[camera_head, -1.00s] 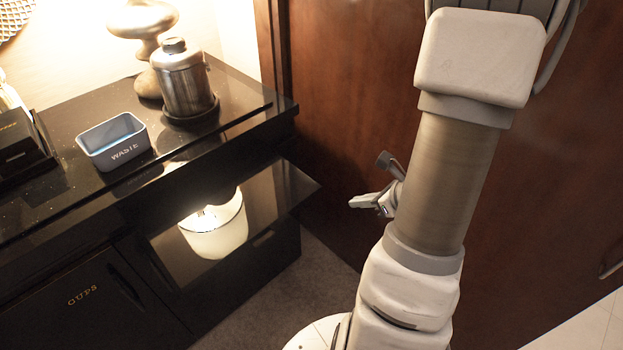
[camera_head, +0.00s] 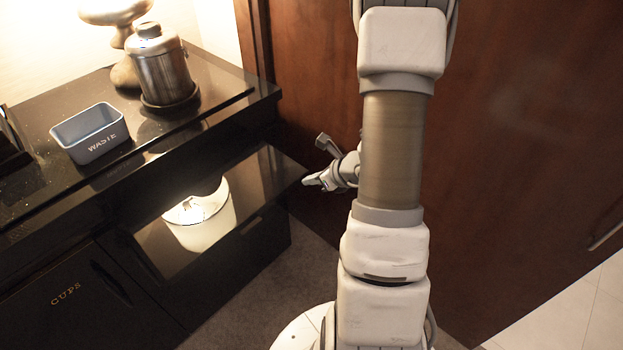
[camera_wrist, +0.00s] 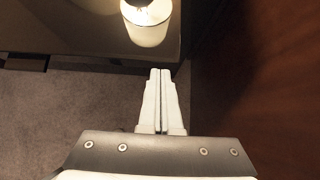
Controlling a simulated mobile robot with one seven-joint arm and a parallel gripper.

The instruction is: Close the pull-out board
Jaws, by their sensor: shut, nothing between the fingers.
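The pull-out board (camera_head: 252,192) is a glossy black panel sticking out from the dark cabinet below the countertop. A white lampshade is mirrored in its surface. In the wrist view the board (camera_wrist: 75,28) fills the upper left, with its front edge running across. My gripper (camera_head: 309,181) is shut and empty, beside the board's outer right corner in the head view. In the wrist view its two pale fingers (camera_wrist: 160,72) lie together and point at the board's edge near that corner. I cannot tell whether they touch it.
On the countertop stand a grey bin marked WASTE (camera_head: 90,133) and a metal ice bucket (camera_head: 162,67). A cabinet door marked CUPS (camera_head: 67,294) is below. A brown wooden door (camera_head: 510,150) rises behind my arm. Carpet (camera_head: 275,275) is open in front of the cabinet.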

